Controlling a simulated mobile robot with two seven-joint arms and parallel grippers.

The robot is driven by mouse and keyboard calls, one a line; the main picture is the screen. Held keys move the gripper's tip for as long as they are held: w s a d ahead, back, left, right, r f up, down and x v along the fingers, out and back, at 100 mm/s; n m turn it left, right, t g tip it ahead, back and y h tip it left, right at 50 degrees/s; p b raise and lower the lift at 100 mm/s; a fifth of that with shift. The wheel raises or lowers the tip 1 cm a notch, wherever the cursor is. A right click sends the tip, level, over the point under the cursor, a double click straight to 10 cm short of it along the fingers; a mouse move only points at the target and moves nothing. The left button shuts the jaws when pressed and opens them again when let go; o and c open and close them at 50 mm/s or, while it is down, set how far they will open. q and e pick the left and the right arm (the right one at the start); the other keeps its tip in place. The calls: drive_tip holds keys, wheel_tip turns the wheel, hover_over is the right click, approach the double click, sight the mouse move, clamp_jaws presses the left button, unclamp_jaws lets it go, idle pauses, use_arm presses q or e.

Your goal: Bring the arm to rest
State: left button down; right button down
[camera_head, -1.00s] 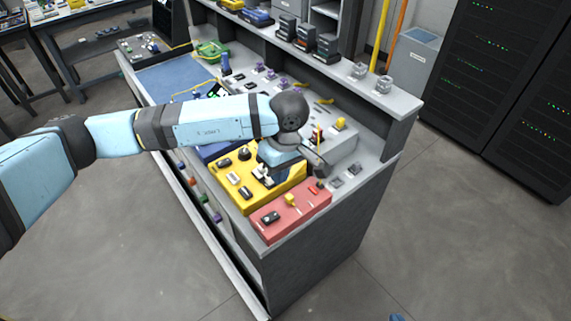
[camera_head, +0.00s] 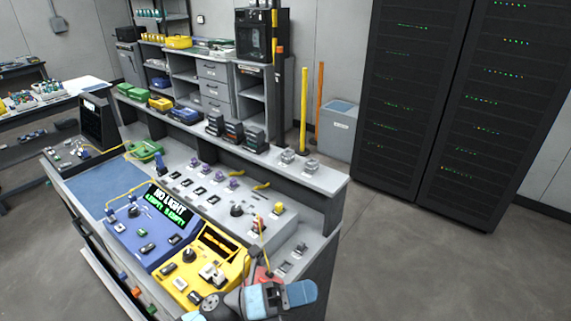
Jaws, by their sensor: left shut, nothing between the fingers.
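My left arm shows only at the bottom edge of the head view, as light blue and dark grey parts. My left gripper (camera_head: 264,282) is at the near right end of the workbench (camera_head: 318,190), in front of the red box, which it largely covers. Its fingers are small and partly hidden; they look shut with nothing held. My right gripper is out of view.
A yellow box (camera_head: 180,284) and a blue box (camera_head: 130,240) with a screen (camera_head: 165,207) reading "NO LIGHT" stand beside the gripper. A raised shelf with small devices runs behind. Dark server racks (camera_head: 400,100) stand at right. Floor right of the bench is clear.

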use_arm(q)
drive_tip(key=w+a+f+n+t+y+p, duration=0.1)
drive_tip(key=a+f+n+t+y, duration=0.5)
drive_tip(key=n, duration=0.7)
drive_tip(key=w+a+f+n+t+y+p, duration=0.1)
drive_tip(key=a+f+n+t+y, duration=0.3)
drive_tip(key=a+n+t+y, duration=0.65)
drive_tip(key=s+a+f+n+g+y, duration=0.1)
drive_tip(key=s+a+f+n+g, duration=0.2)
drive_tip(key=s+f+n, duration=0.2)
drive_tip(key=s+a+f+n+g+y+p, duration=0.1)
drive_tip(key=s+a+f+n+g, duration=0.2)
drive_tip(key=s+f+n, duration=0.3)
wheel_tip(320, 180, down, 2)
drive_tip(key=shift+s+a+f+n+g, duration=0.25)
drive_tip(key=shift+n+g, duration=0.4)
drive_tip(key=shift+n, duration=0.6)
